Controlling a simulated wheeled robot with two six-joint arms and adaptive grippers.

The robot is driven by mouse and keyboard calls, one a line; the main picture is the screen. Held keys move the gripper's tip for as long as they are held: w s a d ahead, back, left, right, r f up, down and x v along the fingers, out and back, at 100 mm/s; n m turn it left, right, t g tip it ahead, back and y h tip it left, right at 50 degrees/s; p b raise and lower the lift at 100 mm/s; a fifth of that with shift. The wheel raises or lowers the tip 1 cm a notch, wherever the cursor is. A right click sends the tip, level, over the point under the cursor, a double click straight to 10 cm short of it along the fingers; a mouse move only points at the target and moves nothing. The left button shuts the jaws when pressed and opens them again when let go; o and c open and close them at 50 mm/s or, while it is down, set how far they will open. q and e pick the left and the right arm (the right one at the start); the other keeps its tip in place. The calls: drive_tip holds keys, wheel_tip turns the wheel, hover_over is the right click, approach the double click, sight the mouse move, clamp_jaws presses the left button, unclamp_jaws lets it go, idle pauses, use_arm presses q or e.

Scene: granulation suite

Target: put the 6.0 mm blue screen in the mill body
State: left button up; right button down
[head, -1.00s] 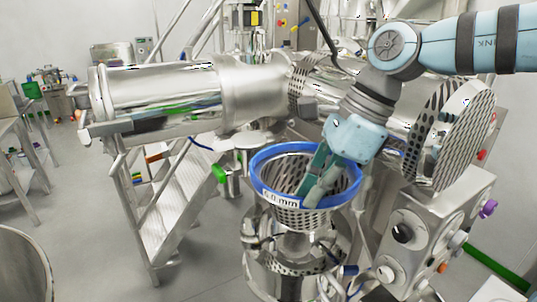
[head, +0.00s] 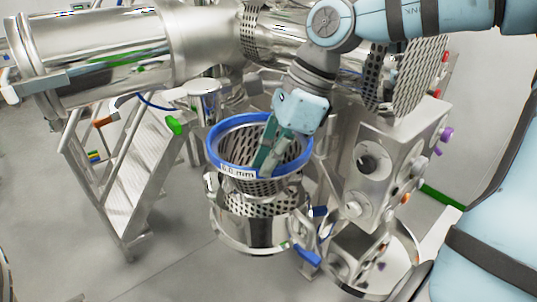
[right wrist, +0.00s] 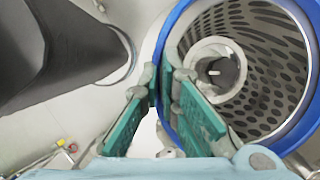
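The blue screen (head: 213,157) is a perforated steel cone with a blue rim. Its label ends in "mm" and seems to read 6.0, though the first digit is blurred. My right gripper (head: 270,155) is shut on its rim, with one finger inside the cone and one outside. In the right wrist view the blue rim (right wrist: 168,35) passes between the green-padded fingers (right wrist: 160,95). The steel mill body (head: 250,238) stands directly below the screen in the head view. The cone overlaps its upper part, so I cannot tell whether they touch. My left gripper is out of view.
A control box with knobs (head: 385,160) stands close to the right of the mill. A large horizontal steel cylinder (head: 100,60) lies behind at left. Steel steps (head: 140,180) stand left of the mill. Floor (head: 180,265) is open at lower left.

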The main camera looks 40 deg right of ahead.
sight(260, 206)
drive_tip(key=shift+f+b, duration=2.2)
drive_tip(key=shift+f, duration=0.95)
drive_tip(key=c, duration=1.7)
unclamp_jaws()
drive_tip(key=shift+r, duration=0.1)
drive_tip(key=v, duration=1.2)
